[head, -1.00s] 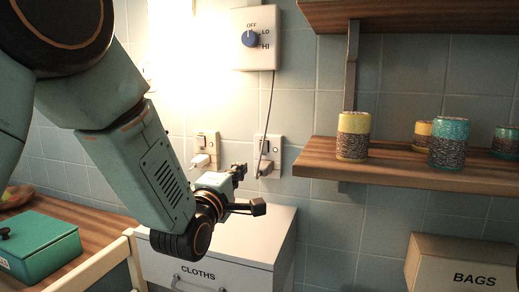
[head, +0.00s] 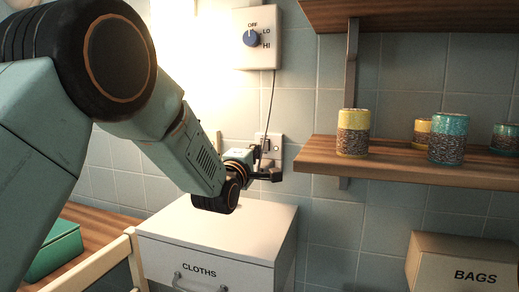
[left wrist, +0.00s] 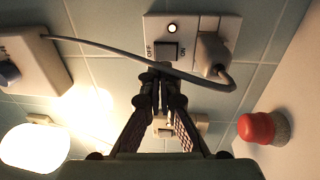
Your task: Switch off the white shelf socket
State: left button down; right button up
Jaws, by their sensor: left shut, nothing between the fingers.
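The white shelf socket (left wrist: 225,38) is on the tiled wall; it also shows in the head view (head: 277,150), partly covered by my left gripper. In the left wrist view its dark rocker switch (left wrist: 167,50) sits between the OFF and ON marks, beside a pale round indicator. Which way the rocker is tipped I cannot tell. A plug (left wrist: 212,52) with a grey cord is in the socket. My left gripper (left wrist: 158,76) is shut and empty, its tips just below the switch in the left wrist view; contact is unclear. It also shows in the head view (head: 259,154). My right gripper is out of view.
The grey cord (left wrist: 130,55) crosses near my fingertips. A second socket (left wrist: 190,127) is behind my fingers. A red-topped object (left wrist: 258,127) stands near the white CLOTHS box (head: 225,235). The wooden shelf (head: 400,172) with canisters is to the right; the knob box (head: 268,50) is above.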

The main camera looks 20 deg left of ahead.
aim_at(263, 142)
pick_arm(q)
jog(key=shift+w+d+r, duration=0.1)
jog(key=shift+w+r, duration=0.1)
jog(key=shift+w, duration=1.5)
jog(key=shift+w+r+p, duration=0.25)
jog(key=shift+p, duration=0.05)
jog(key=shift+f, duration=0.1)
jog(key=shift+s, duration=0.1)
